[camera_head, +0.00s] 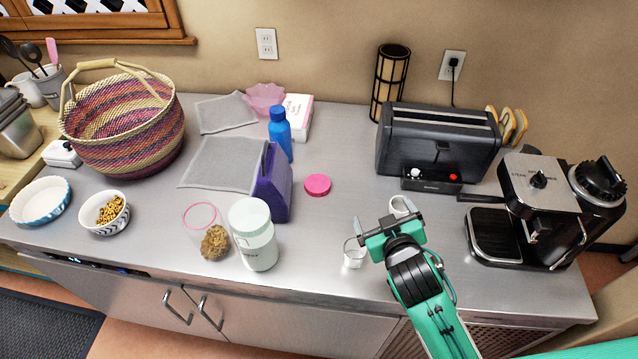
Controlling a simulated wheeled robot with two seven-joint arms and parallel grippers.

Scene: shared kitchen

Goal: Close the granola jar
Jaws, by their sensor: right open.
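The granola jar (205,228) is clear with a pink rim and stands open near the counter's front edge, left of centre. Granola lies in its bottom. A round pink lid (318,185) lies flat on the counter, to the right of the purple carton and apart from the jar. My right gripper (389,221) is open over the counter, to the right of and nearer than the pink lid. Nothing shows held in it. My left gripper is not in view.
A lidded white jar (254,236) stands just right of the granola jar, with a purple carton (272,183) behind it. A small glass (353,252) and a white cup (400,205) are close to my right gripper. A black toaster (437,140) stands behind.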

